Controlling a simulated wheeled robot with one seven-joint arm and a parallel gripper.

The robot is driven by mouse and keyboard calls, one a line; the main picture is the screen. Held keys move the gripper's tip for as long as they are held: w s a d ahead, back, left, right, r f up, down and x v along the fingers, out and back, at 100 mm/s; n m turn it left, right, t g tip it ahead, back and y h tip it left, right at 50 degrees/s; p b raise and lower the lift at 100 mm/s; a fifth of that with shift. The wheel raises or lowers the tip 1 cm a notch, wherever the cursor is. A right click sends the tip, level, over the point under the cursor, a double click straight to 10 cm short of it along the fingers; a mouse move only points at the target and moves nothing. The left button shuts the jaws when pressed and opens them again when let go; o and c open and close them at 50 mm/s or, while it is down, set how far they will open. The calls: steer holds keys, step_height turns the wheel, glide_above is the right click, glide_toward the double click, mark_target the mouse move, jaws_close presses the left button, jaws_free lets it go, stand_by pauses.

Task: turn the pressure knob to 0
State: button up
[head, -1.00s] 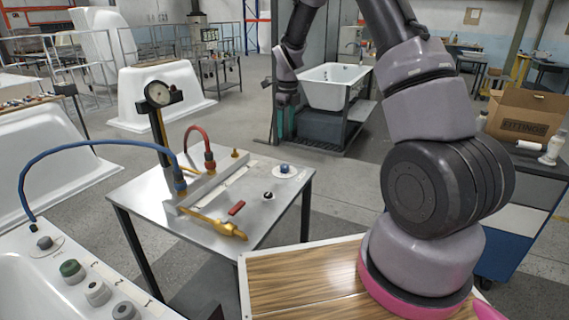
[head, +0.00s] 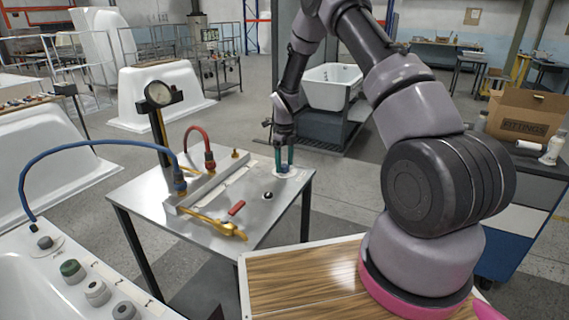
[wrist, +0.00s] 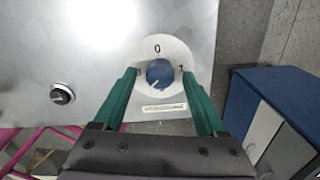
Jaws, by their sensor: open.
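The blue pressure knob (wrist: 159,72) sits on a round white dial plate (wrist: 160,50) in the wrist view. A "0" is printed at the plate's top edge, and a pale mark on the knob points down and left, away from the 0. My gripper (wrist: 160,75) is open, with one green finger on each side of the knob; whether they touch it I cannot tell. In the head view my gripper (head: 284,170) is over the right far corner of the metal table, and the fingers mostly hide the knob there.
The metal table (head: 140,195) carries a dial gauge (head: 159,94) on a post, a red hose (head: 196,132), a brass valve with a red handle (head: 236,208) and a small black knob (head: 268,195). A blue cabinet (wrist: 265,105) stands to the right in the wrist view.

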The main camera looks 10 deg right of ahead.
steer(key=shift+f, duration=0.1)
jaws_close()
